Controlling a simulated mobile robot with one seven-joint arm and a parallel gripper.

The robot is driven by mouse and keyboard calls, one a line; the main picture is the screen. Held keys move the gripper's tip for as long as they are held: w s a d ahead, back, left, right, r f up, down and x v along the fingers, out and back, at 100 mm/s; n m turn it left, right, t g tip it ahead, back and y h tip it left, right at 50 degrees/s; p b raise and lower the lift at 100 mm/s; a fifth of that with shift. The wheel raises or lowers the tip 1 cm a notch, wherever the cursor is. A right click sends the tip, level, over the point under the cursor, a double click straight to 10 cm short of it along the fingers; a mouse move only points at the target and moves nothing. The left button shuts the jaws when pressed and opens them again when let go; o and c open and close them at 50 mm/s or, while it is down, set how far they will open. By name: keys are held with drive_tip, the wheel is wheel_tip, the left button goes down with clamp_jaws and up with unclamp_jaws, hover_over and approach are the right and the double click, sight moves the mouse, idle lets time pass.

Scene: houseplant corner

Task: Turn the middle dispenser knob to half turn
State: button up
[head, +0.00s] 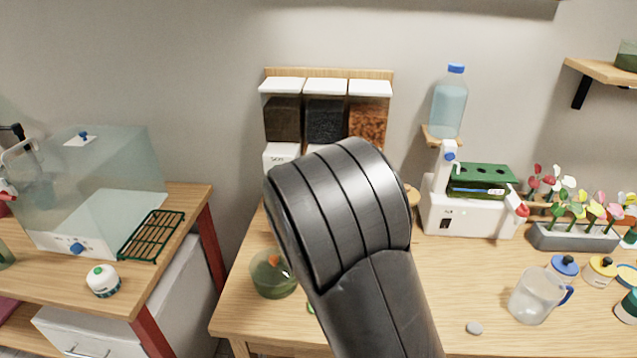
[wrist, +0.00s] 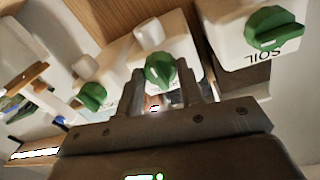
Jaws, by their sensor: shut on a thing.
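Three dispensers with clear bins and white lids hang on a wooden back board; the middle dispenser (head: 325,118) holds dark grains. In the wrist view, which is tilted over, the green middle knob (wrist: 160,70) sits between the fingertips of my gripper (wrist: 163,82). My gripper is shut on this knob, one finger on each side. The knob's exact angle is hard to read. Another green knob (wrist: 273,28) above the word SOIL shows at the right, and a third green knob (wrist: 92,96) at the left. In the head view my arm hides my gripper and the knobs.
A green-tinted bowl (head: 272,276) stands on the table left of my arm. To the right are a white machine (head: 470,215) with a water bottle (head: 449,105), a planter (head: 572,238) of flowers and a clear jug (head: 537,296). A clear-walled box (head: 100,185) stands on the left table.

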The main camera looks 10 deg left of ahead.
drive_tip(key=shift+f, duration=0.15)
drive_tip(key=o, duration=1)
drive_tip(key=shift+s, duration=0.1)
drive_tip(key=s, duration=1)
drive_tip(key=shift+s+a, duration=0.3)
drive_tip(key=shift+a, duration=0.1)
